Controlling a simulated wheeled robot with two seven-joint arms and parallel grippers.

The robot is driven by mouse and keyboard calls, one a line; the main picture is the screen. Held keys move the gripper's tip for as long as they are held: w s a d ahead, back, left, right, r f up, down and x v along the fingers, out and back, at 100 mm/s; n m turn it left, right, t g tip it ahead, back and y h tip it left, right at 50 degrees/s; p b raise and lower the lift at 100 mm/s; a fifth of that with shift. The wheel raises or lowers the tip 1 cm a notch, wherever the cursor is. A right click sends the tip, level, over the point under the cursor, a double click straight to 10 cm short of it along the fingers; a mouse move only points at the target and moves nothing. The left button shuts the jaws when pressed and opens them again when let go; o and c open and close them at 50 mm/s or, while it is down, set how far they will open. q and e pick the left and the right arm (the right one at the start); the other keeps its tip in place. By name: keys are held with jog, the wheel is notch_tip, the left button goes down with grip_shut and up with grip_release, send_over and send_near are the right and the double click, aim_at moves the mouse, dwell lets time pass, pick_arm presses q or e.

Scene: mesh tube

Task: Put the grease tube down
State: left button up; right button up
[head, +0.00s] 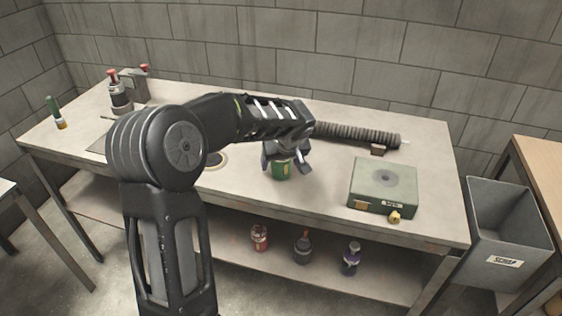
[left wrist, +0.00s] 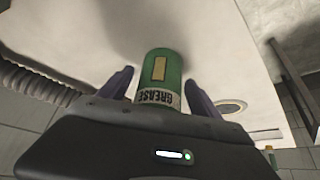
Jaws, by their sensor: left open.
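The grease tube (head: 281,170) is a green cylinder standing on the middle of the workbench (head: 330,181). In the left wrist view, the grease tube (left wrist: 160,78) shows a pale "GREASE" label and a yellow patch. My left gripper (head: 287,168) is around the tube from above, and its fingers (left wrist: 160,92) stand apart on either side of it with gaps between. The gripper is open. The upper part of the tube is hidden by the gripper in the head view. My right gripper is in neither view.
A green box (head: 383,186) with a round top mark sits right of the tube. A ribbed dark hose (head: 355,134) lies behind. A red-topped device (head: 118,92) stands at the back left. A grey scrap bin (head: 508,232) stands right of the bench. Bottles (head: 350,260) stand on the lower shelf.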

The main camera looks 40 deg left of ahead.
pick_arm(q)
jog(key=shift+r, duration=0.3)
jog(key=v, duration=1.1)
jog(key=shift+s+d+r, duration=0.2)
jog(key=shift+r, duration=0.1)
